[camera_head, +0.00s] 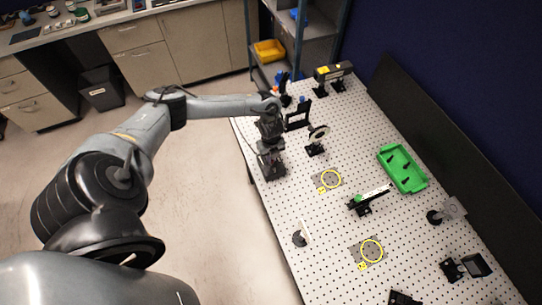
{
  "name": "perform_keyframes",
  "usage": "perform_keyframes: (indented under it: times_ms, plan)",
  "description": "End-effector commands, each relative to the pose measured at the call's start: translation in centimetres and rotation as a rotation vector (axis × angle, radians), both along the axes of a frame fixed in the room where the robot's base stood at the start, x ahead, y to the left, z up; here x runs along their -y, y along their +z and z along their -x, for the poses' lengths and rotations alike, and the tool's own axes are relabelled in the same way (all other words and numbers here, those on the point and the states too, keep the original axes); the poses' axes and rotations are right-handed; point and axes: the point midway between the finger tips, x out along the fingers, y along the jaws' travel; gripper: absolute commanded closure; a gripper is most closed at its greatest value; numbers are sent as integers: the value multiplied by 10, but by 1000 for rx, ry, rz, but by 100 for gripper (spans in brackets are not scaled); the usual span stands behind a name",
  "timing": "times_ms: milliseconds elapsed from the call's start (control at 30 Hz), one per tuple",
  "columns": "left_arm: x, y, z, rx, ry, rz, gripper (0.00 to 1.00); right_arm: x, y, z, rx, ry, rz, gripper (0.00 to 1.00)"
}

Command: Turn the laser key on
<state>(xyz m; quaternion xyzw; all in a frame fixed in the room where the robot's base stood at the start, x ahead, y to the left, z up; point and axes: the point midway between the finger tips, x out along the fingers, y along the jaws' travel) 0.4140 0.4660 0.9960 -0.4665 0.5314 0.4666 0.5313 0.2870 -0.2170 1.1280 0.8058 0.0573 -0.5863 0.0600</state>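My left arm reaches in from the left over the near edge of the perforated white table (285,222). Its gripper (271,170) points down at the table's left edge. The fingers are too small and dark to tell if they are open or shut. A black box with yellow labels (334,72), which looks like the laser, stands on black posts at the far end of the table. The gripper is well apart from it, on the near side. No key can be made out. My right gripper is not in view.
A black framed mount (297,116) and a round optic on a stand (318,133) stand near the gripper. A green tray (403,169) lies at right. Yellow rings (371,251) mark plates on the table. A black panel (447,148) borders the right side.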

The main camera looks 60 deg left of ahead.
Motion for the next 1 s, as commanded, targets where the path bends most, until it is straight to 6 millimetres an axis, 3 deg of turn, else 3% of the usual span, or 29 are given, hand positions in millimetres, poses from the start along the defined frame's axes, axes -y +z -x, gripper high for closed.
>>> perform_keyframes:
  times_ms: [33, 167, 567, 1000]
  plan:
    - [1, 0, 0, 0, -1, 1, 83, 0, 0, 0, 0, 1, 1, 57]
    - [0, 0, 0, 0, 0, 1, 65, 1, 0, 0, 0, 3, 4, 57]
    - [0, 7, -1, 3, -1, 0, 65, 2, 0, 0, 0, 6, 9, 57]
    - [0, 74, -1, 4, -1, 0, 65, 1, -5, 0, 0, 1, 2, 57]
